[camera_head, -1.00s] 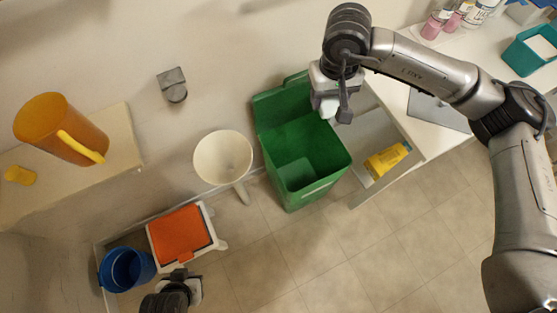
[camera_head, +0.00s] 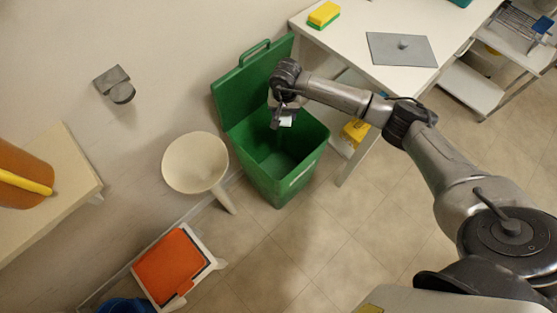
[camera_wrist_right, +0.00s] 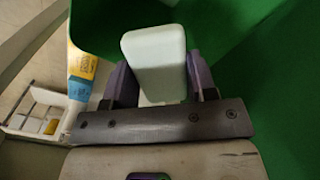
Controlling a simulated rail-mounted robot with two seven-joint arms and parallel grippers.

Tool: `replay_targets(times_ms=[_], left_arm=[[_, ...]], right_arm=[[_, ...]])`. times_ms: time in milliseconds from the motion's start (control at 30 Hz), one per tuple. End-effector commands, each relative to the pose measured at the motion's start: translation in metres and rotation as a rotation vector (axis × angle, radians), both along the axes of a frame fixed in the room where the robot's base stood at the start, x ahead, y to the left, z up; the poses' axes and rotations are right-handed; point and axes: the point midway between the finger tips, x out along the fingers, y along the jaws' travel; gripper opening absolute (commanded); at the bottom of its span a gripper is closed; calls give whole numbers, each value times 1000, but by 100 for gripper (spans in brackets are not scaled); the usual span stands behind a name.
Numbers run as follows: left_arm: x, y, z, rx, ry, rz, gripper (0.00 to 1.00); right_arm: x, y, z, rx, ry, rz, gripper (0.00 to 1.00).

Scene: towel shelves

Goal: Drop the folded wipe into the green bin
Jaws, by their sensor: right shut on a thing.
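The green bin (camera_head: 296,180) stands on the floor with its lid raised against the wall; its green wall also fills the right of the wrist view (camera_wrist_right: 250,45). My right gripper (camera_head: 281,117) is over the bin's opening, near the raised lid. It is shut on the folded wipe (camera_wrist_right: 153,55), a pale, rounded block between the two dark fingers. A small white part of the wipe (camera_head: 286,121) shows in the head view. The bin's inside is partly hidden by my gripper. My left gripper is out of view.
A cream funnel-shaped stand (camera_head: 194,163) is left of the bin. A white table (camera_head: 365,75) is to the right, with a yellow-green sponge (camera_head: 324,14) and a grey plate (camera_head: 402,50). A yellow package (camera_head: 355,131) sits beneath. An orange-lidded box (camera_head: 168,268) stands at lower left.

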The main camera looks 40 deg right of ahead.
Motion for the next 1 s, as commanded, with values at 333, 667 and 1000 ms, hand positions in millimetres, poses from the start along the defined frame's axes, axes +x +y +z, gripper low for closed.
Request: replay_targets(times_ms=[333, 667, 1000], left_arm=[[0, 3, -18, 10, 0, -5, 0], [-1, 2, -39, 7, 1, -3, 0], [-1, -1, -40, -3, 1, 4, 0]], right_arm=[[0, 0, -26, 1, 0, -3, 30], [0, 0, -57, 1, -1, -2, 30], [0, 0, -59, 1, -1, -1, 30]])
